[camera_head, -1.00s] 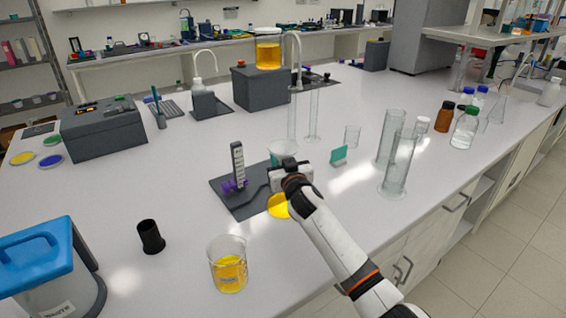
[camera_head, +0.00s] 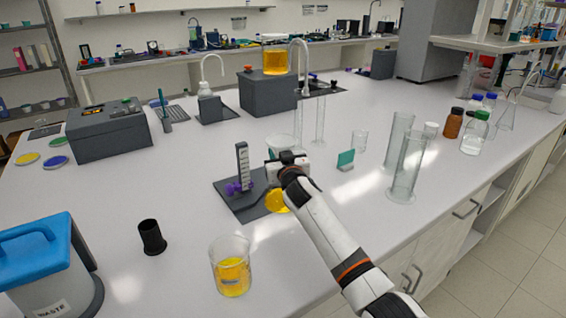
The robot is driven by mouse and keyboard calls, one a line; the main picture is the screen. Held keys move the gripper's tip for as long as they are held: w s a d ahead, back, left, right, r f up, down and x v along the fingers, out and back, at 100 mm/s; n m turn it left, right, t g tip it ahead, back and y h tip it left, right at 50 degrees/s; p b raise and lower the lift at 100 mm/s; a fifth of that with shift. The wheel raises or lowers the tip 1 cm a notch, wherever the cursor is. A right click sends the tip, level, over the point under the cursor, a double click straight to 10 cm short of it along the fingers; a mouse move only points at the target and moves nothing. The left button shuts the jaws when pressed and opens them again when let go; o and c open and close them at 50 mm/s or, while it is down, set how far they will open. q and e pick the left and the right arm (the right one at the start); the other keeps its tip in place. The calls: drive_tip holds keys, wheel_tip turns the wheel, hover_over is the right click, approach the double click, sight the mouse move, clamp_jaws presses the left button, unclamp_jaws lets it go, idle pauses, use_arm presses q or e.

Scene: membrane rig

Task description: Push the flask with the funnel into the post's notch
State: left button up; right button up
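The post (camera_head: 242,166) stands upright on a dark base plate (camera_head: 228,203), with purple knobs low on it. The flask (camera_head: 277,201) holds yellow liquid and is at the plate's right side, just right of the post. Only its lower yellow part shows well; its neck is behind my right gripper. The pale, clear funnel (camera_head: 279,145) shows above the gripper. My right gripper (camera_head: 284,168) is at the flask's upper part, over the plate. Its fingers are hidden by its own body. The notch and any contact with the flask are hidden. My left gripper is out of view.
A beaker of yellow liquid (camera_head: 231,268) and a black cup (camera_head: 151,237) stand in front. A grey block (camera_head: 268,93) carries a yellow-filled vessel behind.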

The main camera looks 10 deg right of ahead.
drive_tip(key=shift+w+a+b, duration=0.25)
drive_tip(key=shift+w+b, duration=0.3)
drive_tip(key=shift+w, duration=0.1)
drive_tip(key=o, duration=1.3)
